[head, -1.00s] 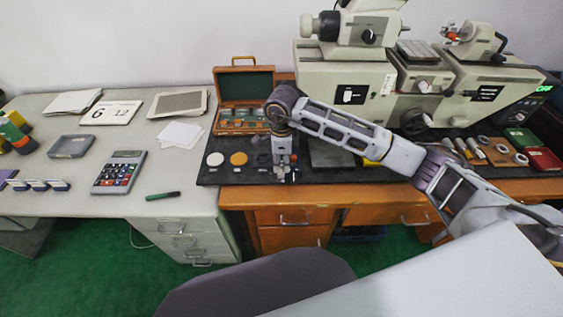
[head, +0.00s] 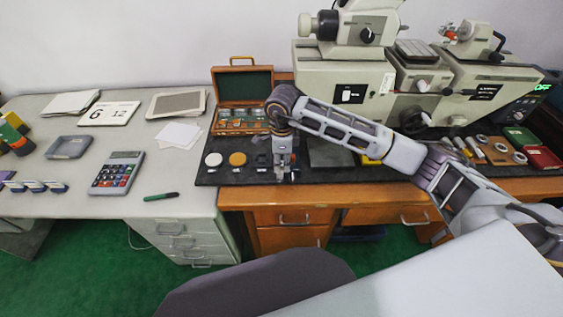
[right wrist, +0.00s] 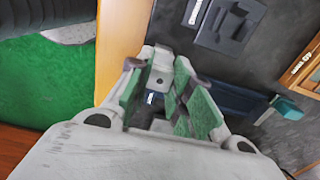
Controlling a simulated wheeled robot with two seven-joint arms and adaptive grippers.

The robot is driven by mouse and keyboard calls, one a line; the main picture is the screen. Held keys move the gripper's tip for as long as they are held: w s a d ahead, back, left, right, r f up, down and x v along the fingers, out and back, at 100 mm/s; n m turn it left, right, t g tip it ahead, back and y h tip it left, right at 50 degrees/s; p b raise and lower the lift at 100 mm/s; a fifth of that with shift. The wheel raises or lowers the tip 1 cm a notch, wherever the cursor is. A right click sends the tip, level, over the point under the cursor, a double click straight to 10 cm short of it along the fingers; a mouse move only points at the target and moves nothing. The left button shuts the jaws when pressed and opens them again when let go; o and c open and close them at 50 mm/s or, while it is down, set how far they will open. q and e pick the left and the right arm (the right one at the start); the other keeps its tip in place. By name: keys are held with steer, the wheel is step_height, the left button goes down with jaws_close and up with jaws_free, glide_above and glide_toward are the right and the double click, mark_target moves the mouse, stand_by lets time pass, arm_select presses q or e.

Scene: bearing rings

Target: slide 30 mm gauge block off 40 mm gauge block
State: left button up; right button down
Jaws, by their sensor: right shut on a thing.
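My right gripper (head: 282,173) points down over the front of the black mat (head: 222,176). In the right wrist view my right gripper (right wrist: 160,82) is shut on a pale metal gauge block (right wrist: 159,76), which sits between the green-padded fingers. Its size marking cannot be read, so I cannot tell the 30 mm block from the 40 mm one. Whether a second block touches it is hidden by the fingers. My left gripper is not in view.
An open wooden gauge case (head: 242,88) stands behind the gripper. White (head: 214,160) and orange (head: 237,159) discs lie to its left. A large measuring machine (head: 345,75) stands at the back right. The wooden desk's front edge is close.

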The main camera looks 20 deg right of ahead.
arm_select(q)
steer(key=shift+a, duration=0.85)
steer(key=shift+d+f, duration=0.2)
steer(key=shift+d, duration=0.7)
arm_select(e)
steer(key=shift+d, duration=0.25)
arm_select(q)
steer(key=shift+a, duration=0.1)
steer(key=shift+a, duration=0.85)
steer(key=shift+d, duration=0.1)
arm_select(e)
steer(key=shift+s, duration=0.1)
